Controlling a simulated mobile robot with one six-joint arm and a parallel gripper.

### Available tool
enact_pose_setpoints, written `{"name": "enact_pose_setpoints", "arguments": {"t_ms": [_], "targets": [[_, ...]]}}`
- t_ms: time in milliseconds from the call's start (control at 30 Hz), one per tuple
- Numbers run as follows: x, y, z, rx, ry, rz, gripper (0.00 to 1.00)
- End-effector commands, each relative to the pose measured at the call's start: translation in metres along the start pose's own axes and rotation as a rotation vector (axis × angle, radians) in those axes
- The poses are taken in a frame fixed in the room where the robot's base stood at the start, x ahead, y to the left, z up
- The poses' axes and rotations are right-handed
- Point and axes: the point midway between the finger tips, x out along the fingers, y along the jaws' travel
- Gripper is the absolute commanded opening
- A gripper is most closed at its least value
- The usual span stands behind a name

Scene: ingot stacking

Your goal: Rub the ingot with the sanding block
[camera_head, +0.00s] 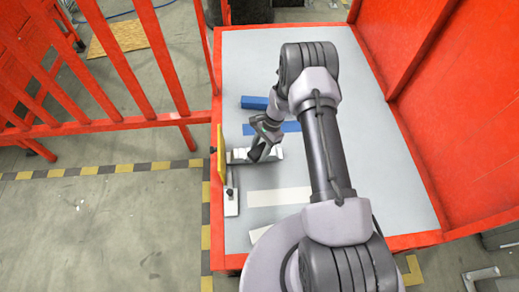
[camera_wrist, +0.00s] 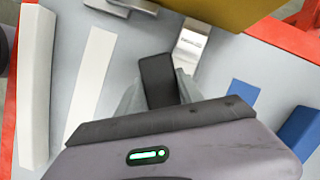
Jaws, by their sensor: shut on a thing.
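A silver ingot (camera_wrist: 190,46) with small markings on its top lies flat on the table below my gripper, partly hidden by it. It also shows in the head view (camera_head: 277,153). My gripper (camera_wrist: 160,85) is shut on a dark block, which looks like the sanding block (camera_wrist: 157,72). The block is over or beside the ingot's near part; whether they touch I cannot tell. In the head view my gripper (camera_head: 258,150) is low over the table's left side, and the block is hard to make out there.
A yellow upright plate (camera_head: 221,155) and a metal bracket (camera_head: 231,203) stand at the table's left edge. A blue bar (camera_head: 254,102), a blue strip (camera_head: 288,127), a white strip (camera_head: 278,197) and a white bar (camera_wrist: 36,75) lie nearby. Red fencing (camera_head: 120,128) surrounds the table; its right side is clear.

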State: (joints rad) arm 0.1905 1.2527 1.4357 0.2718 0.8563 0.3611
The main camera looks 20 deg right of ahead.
Motion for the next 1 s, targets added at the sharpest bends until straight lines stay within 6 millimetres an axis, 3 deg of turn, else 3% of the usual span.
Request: {"name": "enact_pose_setpoints", "arguments": {"t_ms": [1000], "targets": [[0.013,0.0,-0.006,0.0,0.0,0.0,0.01]]}}
